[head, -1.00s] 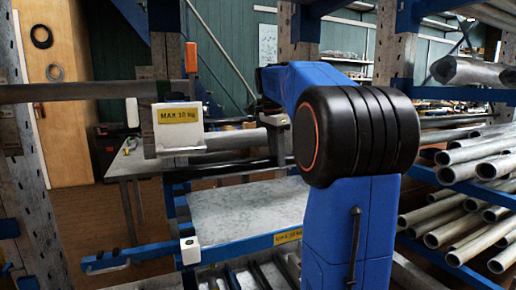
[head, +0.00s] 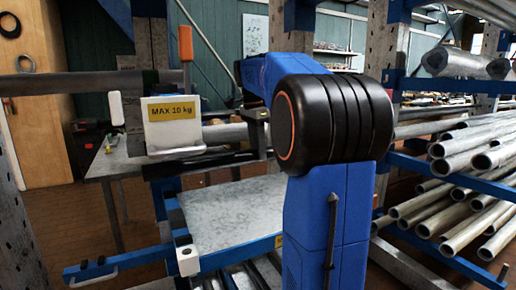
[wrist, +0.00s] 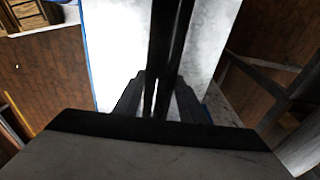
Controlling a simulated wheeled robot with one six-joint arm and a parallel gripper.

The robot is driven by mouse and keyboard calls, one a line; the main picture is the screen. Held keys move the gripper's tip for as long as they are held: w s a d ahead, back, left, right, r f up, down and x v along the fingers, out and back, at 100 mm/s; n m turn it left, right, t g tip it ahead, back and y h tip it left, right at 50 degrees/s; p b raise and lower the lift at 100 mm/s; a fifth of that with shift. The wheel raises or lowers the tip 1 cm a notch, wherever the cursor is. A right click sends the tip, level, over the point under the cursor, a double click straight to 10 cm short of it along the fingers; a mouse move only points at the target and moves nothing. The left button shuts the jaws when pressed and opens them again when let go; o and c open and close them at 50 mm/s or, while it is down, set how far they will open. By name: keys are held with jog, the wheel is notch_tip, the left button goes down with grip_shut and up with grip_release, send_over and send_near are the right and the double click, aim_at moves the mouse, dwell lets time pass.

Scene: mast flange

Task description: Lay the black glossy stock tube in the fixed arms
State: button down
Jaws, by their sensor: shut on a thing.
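The black glossy stock tube (head: 218,162) lies roughly level in the head view, just below a white holder labelled MAX 10 kg (head: 172,125). My arm hides its right part. In the wrist view the dark tube (wrist: 165,40) runs from the top edge down between the fingers. My gripper (wrist: 158,98) is shut on it. In the head view my gripper is largely hidden behind my arm. The holder has a white upright tip (head: 116,108) at its left and an orange upright (head: 186,45) behind. I cannot tell whether the tube touches the holder.
A grey tube (head: 60,84) runs level at the left, at holder height. Below are a pale grey shelf panel (head: 230,210) and a blue rack arm with a white end block (head: 188,260). Several steel pipes (head: 465,165) fill the rack at right. A perforated post (head: 12,200) stands at left.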

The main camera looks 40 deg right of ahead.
jog(key=shift+f, duration=4.45)
jog(key=c, duration=1)
grip_release()
jog(key=shift+c, duration=0.2)
jog(key=r, duration=0.5)
jog(key=a+r, duration=0.1)
jog(key=r, duration=0.5)
jog(key=a+r, duration=0.1)
jog(key=r, duration=0.5)
jog(key=shift+w+r, duration=0.15)
jog(key=shift+w, duration=0.1)
